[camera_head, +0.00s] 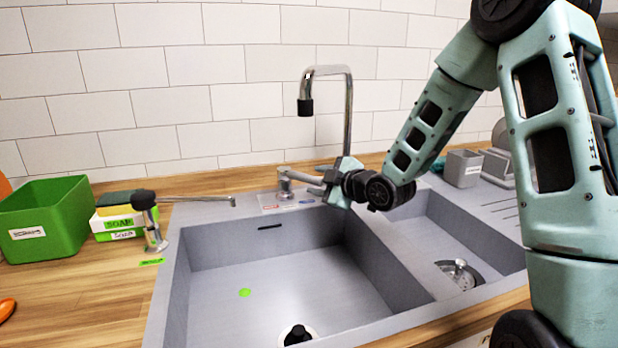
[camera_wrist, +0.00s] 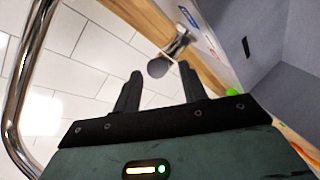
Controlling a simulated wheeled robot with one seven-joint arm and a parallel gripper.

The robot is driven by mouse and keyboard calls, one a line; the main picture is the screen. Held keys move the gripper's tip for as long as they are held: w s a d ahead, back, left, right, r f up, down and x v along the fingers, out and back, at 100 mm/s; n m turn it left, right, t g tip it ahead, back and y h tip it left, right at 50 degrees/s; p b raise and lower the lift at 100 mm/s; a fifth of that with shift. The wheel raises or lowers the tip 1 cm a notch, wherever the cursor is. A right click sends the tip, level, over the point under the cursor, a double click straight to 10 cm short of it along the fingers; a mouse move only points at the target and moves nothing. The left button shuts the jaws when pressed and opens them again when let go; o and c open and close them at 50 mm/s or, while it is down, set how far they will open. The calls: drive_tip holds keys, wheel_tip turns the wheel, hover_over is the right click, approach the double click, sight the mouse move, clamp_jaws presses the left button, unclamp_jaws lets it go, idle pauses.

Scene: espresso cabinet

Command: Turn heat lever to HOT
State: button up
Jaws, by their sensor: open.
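The heat lever (camera_head: 287,180) is a small metal fitting on the sink's back rim, left of the tall faucet. In the wrist view, the lever (camera_wrist: 159,66) shows a dark rounded end on a metal base, ahead of and between my fingers. My gripper (camera_head: 316,184) is just right of the lever in the head view, in front of the faucet base. In the wrist view my gripper (camera_wrist: 162,88) is open, its two dark fingers apart with nothing clearly held. Whether a finger touches the lever cannot be told. Red and blue marks (camera_wrist: 189,16) show beside the lever base.
The tall chrome faucet (camera_head: 348,110) rises close behind my gripper. The grey double sink (camera_head: 290,275) lies below. A soap dispenser (camera_head: 150,215) with a long spout, soap boxes (camera_head: 118,224) and a green bin (camera_head: 45,220) stand left. A grey cup (camera_head: 462,168) stands right.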

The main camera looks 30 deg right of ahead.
sight(299, 176)
drive_tip(key=shift+x, duration=2.15)
drive_tip(key=shift+c, duration=0.3)
clamp_jaws()
